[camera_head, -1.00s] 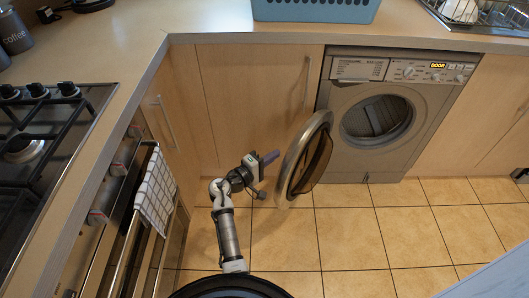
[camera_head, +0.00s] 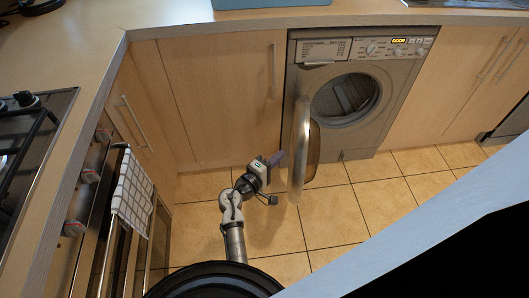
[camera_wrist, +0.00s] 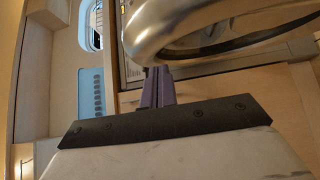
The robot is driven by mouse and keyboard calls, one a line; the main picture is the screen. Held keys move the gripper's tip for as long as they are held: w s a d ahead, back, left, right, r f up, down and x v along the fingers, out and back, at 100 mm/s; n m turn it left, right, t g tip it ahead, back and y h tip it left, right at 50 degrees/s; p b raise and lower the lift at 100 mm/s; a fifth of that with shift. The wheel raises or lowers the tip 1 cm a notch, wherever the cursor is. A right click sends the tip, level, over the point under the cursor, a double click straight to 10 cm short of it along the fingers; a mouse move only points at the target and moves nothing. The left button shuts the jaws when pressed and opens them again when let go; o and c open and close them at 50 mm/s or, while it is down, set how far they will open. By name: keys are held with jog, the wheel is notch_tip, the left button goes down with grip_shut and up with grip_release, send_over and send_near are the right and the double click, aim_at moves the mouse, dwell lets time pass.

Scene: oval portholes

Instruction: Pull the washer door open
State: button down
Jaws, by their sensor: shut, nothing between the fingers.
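The washer (camera_head: 362,60) is grey and stands under the counter at the back. Its round door (camera_head: 301,150) stands well open, swung out to the left of the dark drum opening (camera_head: 345,98), and I see it nearly edge-on. My gripper (camera_head: 279,157) is shut and empty, just left of the door's outer side, with purple fingers. In the wrist view the shut fingers (camera_wrist: 158,86) point toward the silver door rim (camera_wrist: 190,22), close below it. I cannot tell whether they touch it.
Wooden cupboards (camera_head: 227,100) stand left of the washer. An oven with a checked towel (camera_head: 132,190) is at the left. A pale blue surface (camera_head: 420,215) edges the lower right. Tiled floor (camera_head: 375,205) before the washer is clear.

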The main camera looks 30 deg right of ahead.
dwell(0.3)
jog(key=b+v, duration=0.2)
jog(key=v, duration=1.1)
jog(key=shift+s+a, duration=0.2)
jog(key=shift+a, duration=0.2)
